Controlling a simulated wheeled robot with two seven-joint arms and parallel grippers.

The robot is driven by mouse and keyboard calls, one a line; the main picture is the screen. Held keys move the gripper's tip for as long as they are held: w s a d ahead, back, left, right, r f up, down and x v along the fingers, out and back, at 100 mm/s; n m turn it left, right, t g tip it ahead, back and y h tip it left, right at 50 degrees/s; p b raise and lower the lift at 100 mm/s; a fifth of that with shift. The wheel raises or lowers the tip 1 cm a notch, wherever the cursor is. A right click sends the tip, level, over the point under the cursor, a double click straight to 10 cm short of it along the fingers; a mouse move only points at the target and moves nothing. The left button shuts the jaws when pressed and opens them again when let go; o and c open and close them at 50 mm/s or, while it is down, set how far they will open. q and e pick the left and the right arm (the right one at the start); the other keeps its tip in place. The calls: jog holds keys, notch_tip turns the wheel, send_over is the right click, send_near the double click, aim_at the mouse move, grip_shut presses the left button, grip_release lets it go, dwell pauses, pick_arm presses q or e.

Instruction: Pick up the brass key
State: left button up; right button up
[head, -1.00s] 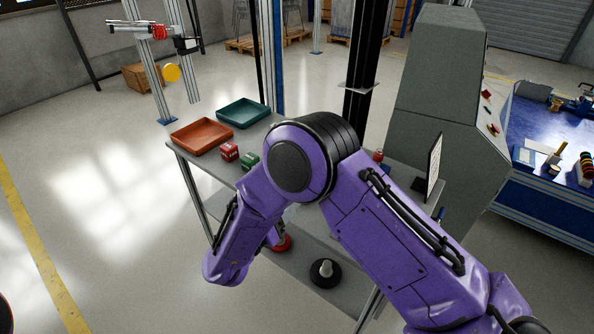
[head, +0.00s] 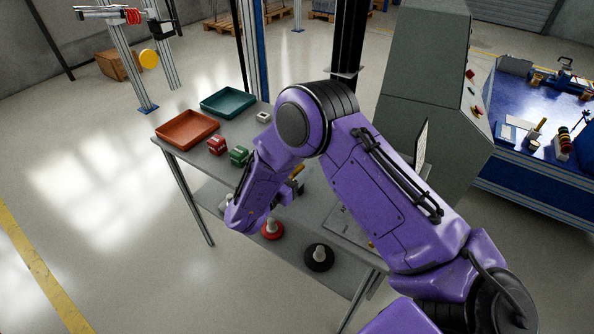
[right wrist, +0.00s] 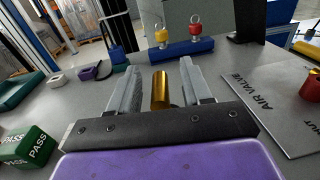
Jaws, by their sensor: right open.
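The fingers are open, one on each side, with gaps to the piece. Its lower end is hidden by the gripper body. In the head view a small yellow-brass piece (head: 298,171) shows beside my right gripper (head: 297,187), which is partly hidden behind my purple forearm. My left gripper is not in view.
A blue bar (right wrist: 181,50) with red and yellow ringed pieces stands beyond the fingers. An AIR VALVE plate (right wrist: 265,100) lies right.

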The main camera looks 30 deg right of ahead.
grip_shut()
